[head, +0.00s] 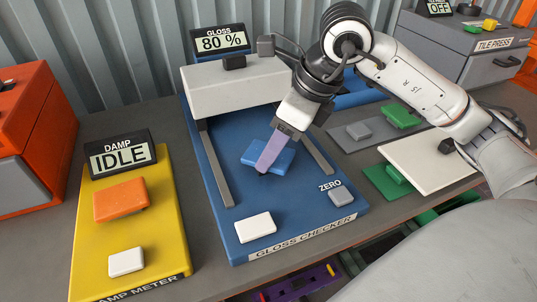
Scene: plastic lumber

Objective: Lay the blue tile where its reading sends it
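The blue tile (252,155) is over the middle of the blue gloss checker (223,150), between its two grey rails. The gloss display (220,41) reads 80 %. My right gripper (266,160) reaches down from the upper right. One purple finger crosses the tile and its tip is at the tile's near edge. The other finger is hidden, so I cannot tell whether the grip is closed, or whether the tile rests on the checker or is just above it. My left gripper is not in view.
The yellow damp meter (90,230) stands left, its display (120,153) reading IDLE. An orange cabinet (45,110) is at far left. To the right are a grey mat (375,145) with blocks, a white board (425,160) and a grey tile press (480,65), its display reading OFF.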

